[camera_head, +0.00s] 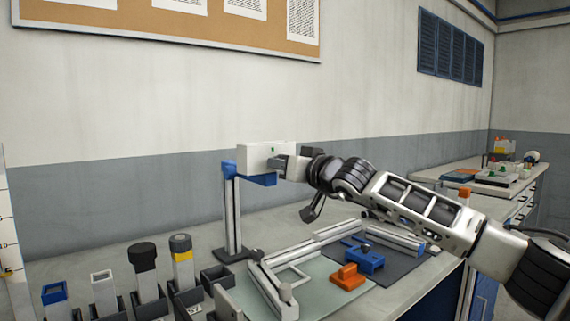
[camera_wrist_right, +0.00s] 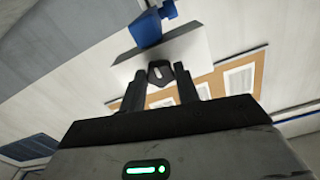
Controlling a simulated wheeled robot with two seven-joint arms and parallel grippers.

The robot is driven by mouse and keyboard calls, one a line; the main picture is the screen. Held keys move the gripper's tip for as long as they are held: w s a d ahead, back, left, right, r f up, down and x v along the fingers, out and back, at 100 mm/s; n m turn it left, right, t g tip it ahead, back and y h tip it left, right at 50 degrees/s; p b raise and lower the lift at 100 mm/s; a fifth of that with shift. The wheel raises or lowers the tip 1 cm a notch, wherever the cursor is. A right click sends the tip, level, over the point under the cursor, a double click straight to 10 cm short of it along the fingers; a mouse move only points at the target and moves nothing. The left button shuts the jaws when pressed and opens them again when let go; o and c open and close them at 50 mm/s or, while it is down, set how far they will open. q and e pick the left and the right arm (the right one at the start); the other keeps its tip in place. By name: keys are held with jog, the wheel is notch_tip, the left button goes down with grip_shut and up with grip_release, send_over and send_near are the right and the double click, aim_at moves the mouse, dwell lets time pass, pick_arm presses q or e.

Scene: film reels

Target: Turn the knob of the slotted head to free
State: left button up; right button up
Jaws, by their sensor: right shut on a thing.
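In the right wrist view the fingers (camera_wrist_right: 159,75) are shut on the dark knob (camera_wrist_right: 160,71) on the face of the white head (camera_wrist_right: 178,54). The knob is mostly hidden by the fingers in the head view. My left gripper is not in view.
Below stand a grey rail frame (camera_head: 270,285), an orange block (camera_head: 347,277) and a blue block (camera_head: 364,260). Several capped square bottles, one with a black cap (camera_head: 142,255), stand at the front left. A pinboard (camera_head: 180,22) hangs on the wall behind.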

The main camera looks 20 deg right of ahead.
dwell(0.4)
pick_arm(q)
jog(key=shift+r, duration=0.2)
pick_arm(e)
jog(key=o, duration=1)
jog(key=shift+c, duration=0.2)
pick_arm(q)
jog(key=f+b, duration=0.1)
jog(key=b, duration=0.3)
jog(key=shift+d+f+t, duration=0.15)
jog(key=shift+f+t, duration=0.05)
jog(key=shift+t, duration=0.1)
pick_arm(e)
jog(key=v, duration=1.6)
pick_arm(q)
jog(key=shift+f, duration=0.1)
